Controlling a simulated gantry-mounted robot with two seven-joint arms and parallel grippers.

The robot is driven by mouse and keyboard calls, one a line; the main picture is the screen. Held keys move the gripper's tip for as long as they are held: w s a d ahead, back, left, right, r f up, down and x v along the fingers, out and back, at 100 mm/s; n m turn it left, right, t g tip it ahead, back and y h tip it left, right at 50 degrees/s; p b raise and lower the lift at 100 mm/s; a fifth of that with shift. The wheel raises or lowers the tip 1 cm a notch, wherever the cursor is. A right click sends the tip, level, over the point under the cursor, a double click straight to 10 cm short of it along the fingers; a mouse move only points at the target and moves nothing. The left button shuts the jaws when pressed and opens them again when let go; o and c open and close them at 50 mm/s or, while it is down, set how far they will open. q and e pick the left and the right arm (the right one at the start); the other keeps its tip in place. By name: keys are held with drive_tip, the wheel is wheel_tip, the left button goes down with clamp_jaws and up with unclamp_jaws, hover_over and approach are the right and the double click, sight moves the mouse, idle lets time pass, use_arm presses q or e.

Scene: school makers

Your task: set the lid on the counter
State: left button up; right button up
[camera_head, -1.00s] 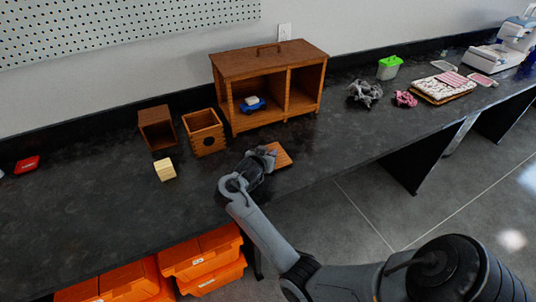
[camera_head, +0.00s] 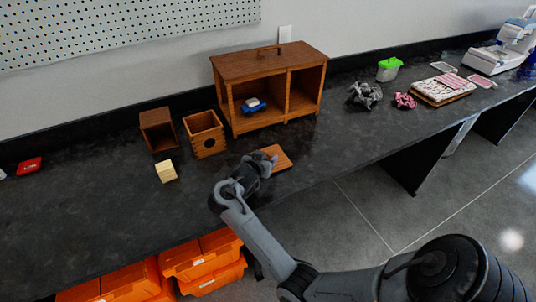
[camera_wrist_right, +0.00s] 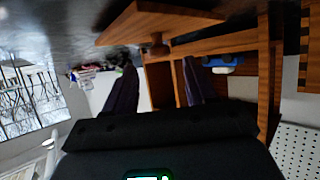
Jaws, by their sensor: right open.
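The lid, a square brown wooden panel (camera_head: 282,158), lies on the dark counter (camera_head: 330,155) near its front edge, in front of the wooden cabinet. In the right wrist view, which is upside down, the lid (camera_wrist_right: 150,22) shows its knob on the side away from the counter. My right gripper (camera_head: 267,159) is just left of the lid in the head view and hides its left part. Its two fingers (camera_wrist_right: 158,82) are spread with nothing between them, apart from the knob. My left gripper is not in view.
The wooden cabinet (camera_head: 270,53) holds a blue-and-white toy (camera_head: 254,105). Two open wooden boxes (camera_head: 205,133) (camera_head: 158,128) and a pale block (camera_head: 166,171) stand to the left. Crumpled cloths (camera_head: 364,94) and a green-lidded tub (camera_head: 388,69) lie to the right. The left counter is mostly clear.

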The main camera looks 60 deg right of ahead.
drive_tip(key=a+n+t, duration=0.1)
drive_tip(key=a, duration=0.2)
drive_tip(key=a+r+n+t+y+p, duration=0.1)
drive_tip(key=a+t, duration=0.1)
drive_tip(key=a, duration=0.1)
drive_tip(key=a+n+t+y+p, duration=0.1)
drive_tip(key=a+t, duration=0.1)
drive_tip(key=a, duration=0.1)
drive_tip(key=shift+w+a+r+n, duration=0.2)
drive_tip(key=shift+a+r+n, duration=0.05)
drive_tip(key=shift+r+n, duration=0.15)
drive_tip(key=a+n+y, duration=0.1)
drive_tip(key=a+f+n+t+y, duration=0.1)
drive_tip(key=shift+a+f+t, duration=0.1)
drive_tip(key=shift+a+t, duration=0.2)
drive_tip(key=shift+a, duration=0.05)
drive_tip(key=s+a+f+n+g+y, duration=0.1)
drive_tip(key=s+a+f+n+y, duration=0.1)
drive_tip(key=s+a, duration=0.4)
drive_tip(key=s+a+f+n+g+y, duration=0.2)
drive_tip(key=s+a+n, duration=0.4)
drive_tip(key=s, duration=0.3)
drive_tip(key=s+a+f+n+g+y, duration=0.2)
drive_tip(key=s+a+f+n+y, duration=0.1)
drive_tip(key=s+a, duration=0.5)
drive_tip(key=shift+a+f+n+y, duration=0.2)
drive_tip(key=shift+f+n+y, duration=0.25)
drive_tip(key=shift+y, duration=0.45)
drive_tip(key=shift+r, duration=0.15)
